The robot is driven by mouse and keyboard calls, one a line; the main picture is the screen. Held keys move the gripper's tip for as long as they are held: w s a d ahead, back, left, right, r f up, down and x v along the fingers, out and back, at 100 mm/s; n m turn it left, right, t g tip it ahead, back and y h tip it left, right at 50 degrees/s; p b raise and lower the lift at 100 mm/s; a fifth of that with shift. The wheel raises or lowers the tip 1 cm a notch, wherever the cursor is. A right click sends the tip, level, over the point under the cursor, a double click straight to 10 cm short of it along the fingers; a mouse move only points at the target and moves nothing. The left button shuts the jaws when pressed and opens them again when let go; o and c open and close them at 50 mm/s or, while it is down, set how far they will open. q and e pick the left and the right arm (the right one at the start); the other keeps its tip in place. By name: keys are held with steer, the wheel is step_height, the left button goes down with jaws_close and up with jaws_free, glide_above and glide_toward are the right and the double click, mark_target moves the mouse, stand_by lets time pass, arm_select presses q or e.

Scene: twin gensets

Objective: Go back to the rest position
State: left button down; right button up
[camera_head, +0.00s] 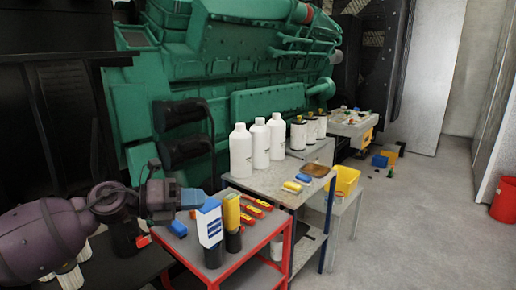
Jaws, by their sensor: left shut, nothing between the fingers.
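My left arm comes in from the left. My left gripper (191,198) is shut and empty, above the left side of a red-framed cart (249,251) with a grey top. A blue-and-white item (209,224) and a yellow item with a dark base (232,213) stand upright close to its right. I cannot tell from this view whether the gripper touches the blue-and-white item. A small blue block (178,229) lies on the cart below the gripper. My right gripper is not in view.
Several red-and-yellow tools (257,204) lie on the cart. Behind it, a grey table (270,179) carries white bottles (241,152). A yellow bin (346,180) is beside it. A green engine (240,65) fills the back.

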arm_select(q)
steer(key=s+a+f+n+t+y, duration=0.3)
steer(key=a+f+n+t+y, duration=0.25)
steer(key=f+n, duration=0.7)
steer(key=s+a+f+n+t+y, duration=0.2)
steer(key=a+f+n+t+y, duration=0.45)
steer(key=n, duration=1.05)
steer(key=s+a+f+n+g+y, duration=0.2)
steer(key=s+f+n+g, duration=0.4)
steer(key=s+f, duration=1.4)
steer(key=s+n+y, duration=0.1)
steer(key=s+n, duration=0.1)
steer(key=s, duration=0.1)
steer(key=shift+s+a+f+y, duration=0.15)
steer(key=shift+s+f+y, duration=0.15)
steer(key=shift+f, duration=0.1)
steer(key=shift+n, duration=0.25)
